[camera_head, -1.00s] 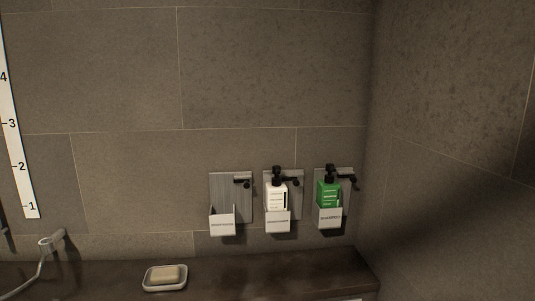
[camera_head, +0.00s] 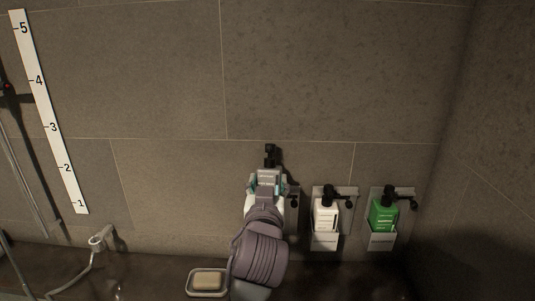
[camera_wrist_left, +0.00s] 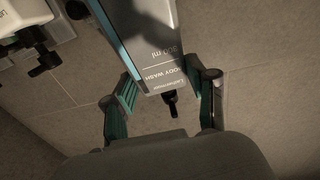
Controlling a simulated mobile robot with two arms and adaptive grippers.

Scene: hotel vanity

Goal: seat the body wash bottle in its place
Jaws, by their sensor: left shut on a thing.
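My left gripper (camera_head: 267,184) is in front of the wall at the left holder's place, shut on the body wash bottle. The bottle's black pump (camera_head: 270,153) rises above the gripper. In the left wrist view the bottle (camera_wrist_left: 158,60) shows a grey body with "BODY WASH 300 ml" between the gripper's two fingers (camera_wrist_left: 163,85). My gripper and arm hide the left holder almost wholly; only an edge of its metal backplate (camera_head: 293,190) shows. I cannot tell whether the bottle's base touches the holder. My right gripper is not in view.
To the right, a white conditioner bottle (camera_head: 325,213) and a green shampoo bottle (camera_head: 382,213) stand in wall holders with black latches. A soap dish (camera_head: 194,291) lies on the dark counter (camera_head: 145,275) beside my arm. A hose fitting (camera_head: 99,240) is further left.

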